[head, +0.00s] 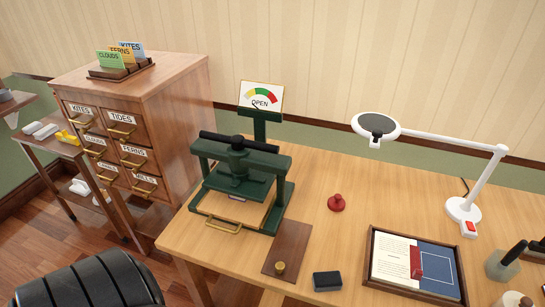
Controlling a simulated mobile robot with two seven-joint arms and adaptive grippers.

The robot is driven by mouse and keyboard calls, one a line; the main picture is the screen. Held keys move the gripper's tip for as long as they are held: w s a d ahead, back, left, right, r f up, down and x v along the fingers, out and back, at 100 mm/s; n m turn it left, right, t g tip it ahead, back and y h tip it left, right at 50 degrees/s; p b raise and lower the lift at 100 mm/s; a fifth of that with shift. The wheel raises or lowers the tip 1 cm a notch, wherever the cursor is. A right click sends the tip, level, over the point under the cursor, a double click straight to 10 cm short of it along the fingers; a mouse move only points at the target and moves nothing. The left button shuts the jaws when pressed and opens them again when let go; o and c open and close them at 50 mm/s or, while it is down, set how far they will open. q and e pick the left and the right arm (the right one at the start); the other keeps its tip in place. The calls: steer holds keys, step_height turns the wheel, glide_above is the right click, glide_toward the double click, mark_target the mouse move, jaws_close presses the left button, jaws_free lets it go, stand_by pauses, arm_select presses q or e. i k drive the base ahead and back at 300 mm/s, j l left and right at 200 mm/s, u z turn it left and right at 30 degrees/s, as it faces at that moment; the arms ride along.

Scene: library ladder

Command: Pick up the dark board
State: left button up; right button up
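A flat dark brown board (290,245) lies on the wooden table, just right of the green press (240,175). A small brass knob (280,268) stands at its near end. The board's left side runs close along the press base; I cannot tell whether they touch. The board's top is otherwise bare. Neither of my grippers is in view.
On the table (345,235) are a red knobbed piece (336,203), a black block (327,281), a framed tray (372,270) and a white lamp (465,210). A drawer cabinet (185,110) stands left. A black ribbed form (90,285) fills the lower left.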

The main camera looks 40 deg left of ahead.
mark_target(284, 261)
steer(key=u, duration=1.1)
